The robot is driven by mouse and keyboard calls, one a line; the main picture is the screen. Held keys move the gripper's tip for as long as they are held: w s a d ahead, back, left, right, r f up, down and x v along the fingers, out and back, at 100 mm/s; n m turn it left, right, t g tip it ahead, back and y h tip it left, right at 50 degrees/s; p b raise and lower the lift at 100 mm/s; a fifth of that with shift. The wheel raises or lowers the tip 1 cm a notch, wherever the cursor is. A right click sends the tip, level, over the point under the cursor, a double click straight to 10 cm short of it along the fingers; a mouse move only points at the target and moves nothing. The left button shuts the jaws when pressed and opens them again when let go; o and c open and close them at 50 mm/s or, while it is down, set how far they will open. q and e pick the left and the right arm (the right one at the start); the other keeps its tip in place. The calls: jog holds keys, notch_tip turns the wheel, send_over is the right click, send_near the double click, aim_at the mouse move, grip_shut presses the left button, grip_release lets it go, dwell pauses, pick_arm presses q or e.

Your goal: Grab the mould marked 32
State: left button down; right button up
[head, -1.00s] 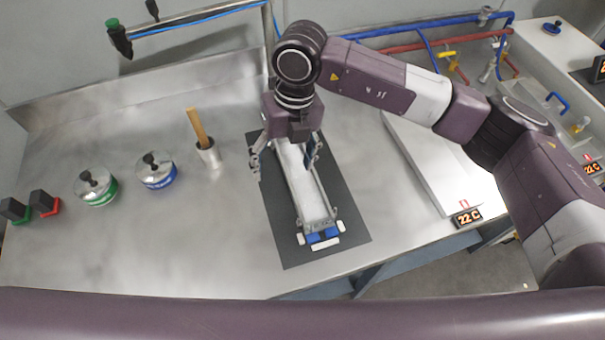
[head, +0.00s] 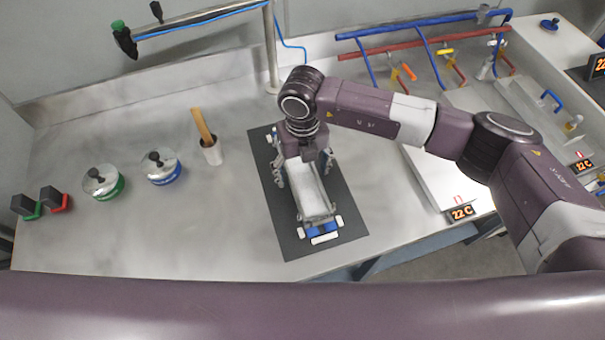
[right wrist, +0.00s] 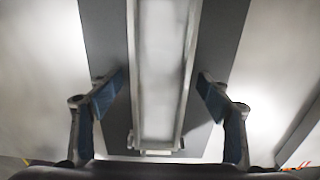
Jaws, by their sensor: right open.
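A long, pale trough-shaped mould (head: 312,196) lies on a dark mat (head: 345,225), with blue and white fittings at its near end. I cannot read a 32 on it. My right gripper (head: 304,172) is over the far half of the mould, pointing down and hiding part of it. In the right wrist view the mould (right wrist: 160,60) runs between the two open fingers of the gripper (right wrist: 161,80), with a gap on each side. The gripper holds nothing. My left gripper is not in view.
Left of the mat are a cup with a wooden handle (head: 212,153), a blue-banded lidded pot (head: 160,170) and a green-banded one (head: 103,184). A white slab (head: 430,170) and a 22 C display (head: 462,212) are at the right. The front left steel bench is clear.

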jog(key=shift+c, duration=0.3)
grip_shut()
jog(key=shift+w+r, duration=0.1)
